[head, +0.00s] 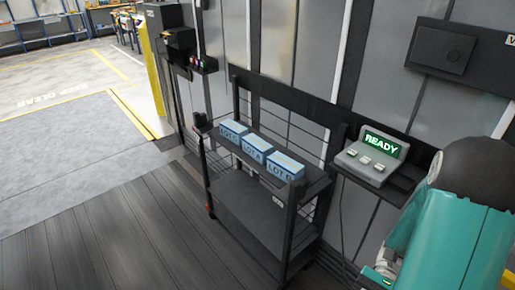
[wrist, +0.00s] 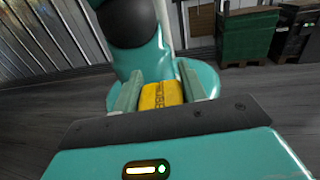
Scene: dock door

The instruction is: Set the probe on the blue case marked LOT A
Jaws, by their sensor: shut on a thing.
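The blue case marked LOT A (head: 258,151) is the middle one of three blue cases in a row on the top shelf of a dark cart (head: 252,205) in the head view. Its top looks bare. My gripper (wrist: 159,82) shows in the wrist view, its two pale green fingers shut on a yellow block-like thing with dark lettering, which I take for the probe (wrist: 160,95). The probe's far end is hidden. In the head view my teal arm fills the lower right, and the probe does not show.
A LOT B case (head: 285,167) stands right of LOT A and another blue case (head: 232,131) stands left. A grey console reading READY (head: 372,155) sits right of the cart. Dark posts and rails frame the cart. Floor to its left is clear. Green crates (wrist: 248,38) show in the wrist view.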

